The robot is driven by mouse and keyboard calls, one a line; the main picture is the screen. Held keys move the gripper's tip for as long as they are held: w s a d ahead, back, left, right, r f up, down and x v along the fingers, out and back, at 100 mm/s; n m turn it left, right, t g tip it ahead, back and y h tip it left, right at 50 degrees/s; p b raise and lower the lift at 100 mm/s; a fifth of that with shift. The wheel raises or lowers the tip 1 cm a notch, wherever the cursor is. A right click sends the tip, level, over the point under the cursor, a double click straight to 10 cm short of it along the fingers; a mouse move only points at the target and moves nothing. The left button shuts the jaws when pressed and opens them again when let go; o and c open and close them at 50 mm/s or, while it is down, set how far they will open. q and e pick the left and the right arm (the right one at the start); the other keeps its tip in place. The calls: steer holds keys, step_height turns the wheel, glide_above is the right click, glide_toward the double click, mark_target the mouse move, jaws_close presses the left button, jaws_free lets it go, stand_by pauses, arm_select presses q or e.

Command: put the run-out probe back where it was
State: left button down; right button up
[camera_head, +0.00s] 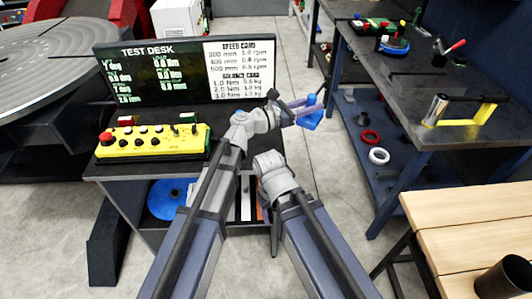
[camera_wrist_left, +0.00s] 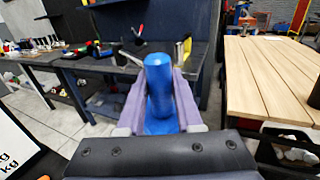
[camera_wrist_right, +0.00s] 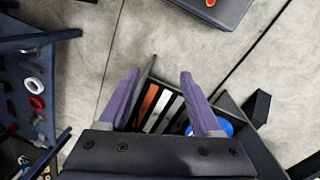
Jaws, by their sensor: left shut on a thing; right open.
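The blue run-out probe (camera_head: 312,113) is held by my left gripper (camera_head: 298,106), above the floor between the test desk and the dark workbench. In the left wrist view the rounded blue body of the probe (camera_wrist_left: 157,80) stands between the two purple fingers of my left gripper (camera_wrist_left: 158,90), which are shut on it. My right gripper (camera_wrist_right: 158,88) is open and empty in the right wrist view, pointing down over the floor and the desk's lower shelf. Its fingers cannot be made out in the head view.
The test desk carries a display (camera_head: 185,72) and a yellow control box (camera_head: 150,142). The dark workbench (camera_head: 415,100) at right holds a yellow bracket (camera_head: 468,110) and small tools. Rings (camera_head: 378,156) lie on its lower shelf. A wooden table (camera_head: 480,225) stands front right.

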steer(key=o, duration=0.5)
step_height(320, 180, down, 6)
steer(key=b, duration=0.6)
steer(key=shift+f, duration=0.2)
arm_select(q)
steer(key=w+a+f+n+t+y, duration=0.1)
steer(key=w+a+f+t, duration=0.15)
steer(key=a, duration=0.65)
steer(key=w+a+f+n+t+y, duration=0.1)
steer(key=a+f, duration=0.3)
steer(key=a, duration=0.6)
steer(key=shift+g, duration=0.25)
steer(key=f+b, duration=0.9)
steer(key=b, duration=0.1)
steer(key=shift+s+d+f, duration=0.1)
steer(key=shift+s+f, duration=0.1)
steer(key=shift+f, duration=0.2)
arm_select(e)
step_height(320, 180, down, 10)
steer(key=shift+a, duration=0.1)
arm_select(q)
steer(key=shift+f, duration=0.2)
steer(key=c, duration=0.6)
jaws_free()
steer(key=shift+r, duration=0.2)
steer(key=v, duration=1.2)
steer(key=shift+f, duration=0.15)
arm_select(e)
steer(key=shift+a, duration=0.1)
